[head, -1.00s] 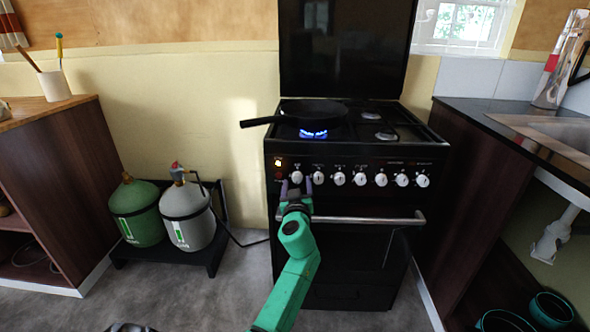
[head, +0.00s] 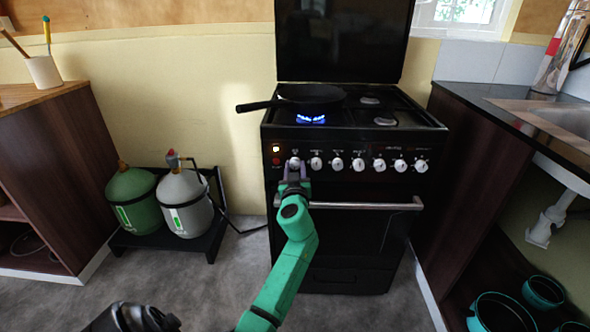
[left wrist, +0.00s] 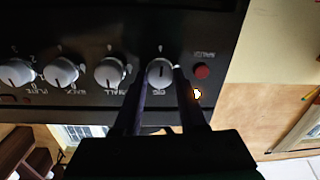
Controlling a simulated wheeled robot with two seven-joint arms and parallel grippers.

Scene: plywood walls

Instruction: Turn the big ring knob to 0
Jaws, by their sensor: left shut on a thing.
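The big ring knob (head: 295,163) is the leftmost white knob on the black stove's front panel. In the left wrist view the knob (left wrist: 160,72) has a dark mark running up and down the picture. My left gripper (head: 294,175) is at the panel, and its fingers (left wrist: 162,82) are shut on both sides of the knob. The fingers hide part of the knob's rim. A blue flame (head: 311,120) burns under a black pan (head: 310,96) on the hob.
Several more white knobs (head: 316,163) run to the right, and a red button (left wrist: 202,72) is close beside the left fingers. An oven handle (head: 365,206) crosses below the panel. Gas bottles (head: 184,202) stand on the left; a sink counter (head: 530,115) is on the right.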

